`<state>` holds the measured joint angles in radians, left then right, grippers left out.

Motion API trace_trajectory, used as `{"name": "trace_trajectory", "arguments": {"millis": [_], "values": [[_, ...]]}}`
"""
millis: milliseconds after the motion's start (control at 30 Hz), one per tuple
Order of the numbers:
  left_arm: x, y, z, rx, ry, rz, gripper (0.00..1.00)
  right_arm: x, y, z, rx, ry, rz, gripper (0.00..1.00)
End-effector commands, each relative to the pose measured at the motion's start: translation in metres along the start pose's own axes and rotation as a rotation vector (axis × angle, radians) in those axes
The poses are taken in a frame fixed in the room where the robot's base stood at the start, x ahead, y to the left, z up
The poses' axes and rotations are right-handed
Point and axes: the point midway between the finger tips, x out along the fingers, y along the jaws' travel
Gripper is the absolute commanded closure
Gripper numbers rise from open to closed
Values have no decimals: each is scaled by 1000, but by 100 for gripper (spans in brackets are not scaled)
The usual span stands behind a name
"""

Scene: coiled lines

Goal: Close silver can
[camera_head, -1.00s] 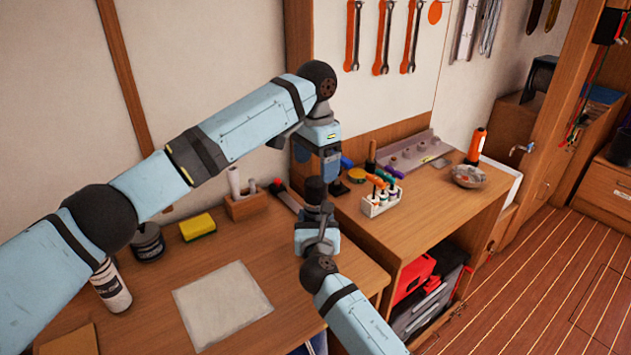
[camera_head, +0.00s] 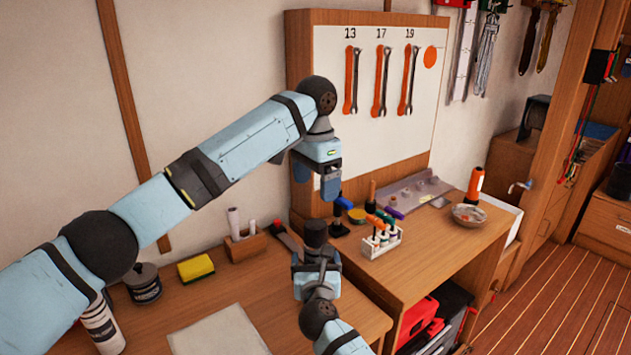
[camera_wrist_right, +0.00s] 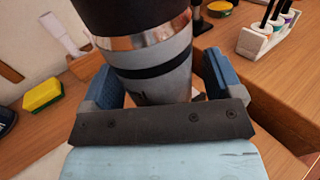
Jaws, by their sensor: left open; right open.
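A silver-grey can (camera_wrist_right: 152,70) with a copper band and a dark top fills the middle of the right wrist view. It stands between the blue fingers of my right gripper (camera_wrist_right: 157,88), which is open around it; I cannot tell whether they touch it. In the head view the can's dark top (camera_head: 315,234) shows just above my right gripper (camera_head: 316,268); the lower body is hidden. The top appears seated on the copper band. My left gripper (camera_head: 318,184) is open and empty, above the can and apart from its top in the picture.
A screwdriver rack (camera_head: 380,243), an orange bottle (camera_head: 475,186) and a bowl (camera_head: 468,216) stand right.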

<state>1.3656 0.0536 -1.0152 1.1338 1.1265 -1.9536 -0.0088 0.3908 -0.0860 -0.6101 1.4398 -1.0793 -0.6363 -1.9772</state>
Motion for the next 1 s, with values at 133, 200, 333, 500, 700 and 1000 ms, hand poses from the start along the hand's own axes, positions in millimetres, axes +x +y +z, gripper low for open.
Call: {"name": "trace_trajectory", "arguments": {"millis": [133, 200, 333, 500, 700, 1000], "values": [[0, 0, 0, 0, 0, 0, 15, -3, 0, 0, 0, 0, 0, 14], [-1, 0, 0, 0, 0, 0, 15, -9, 0, 0, 0, 0, 1, 14], [-3, 0, 0, 0, 0, 0, 15, -31, -1, 0, 0, 1, 0, 14], [-5, 0, 0, 0, 0, 0, 15, -71, 0, -1, 1, 2, 1, 14], [-6, 0, 0, 0, 0, 0, 15, -112, 0, 0, 0, 0, 1, 14], [-6, 0, 0, 0, 0, 0, 15, -138, 0, 0, 0, 0, 0, 14]]}}
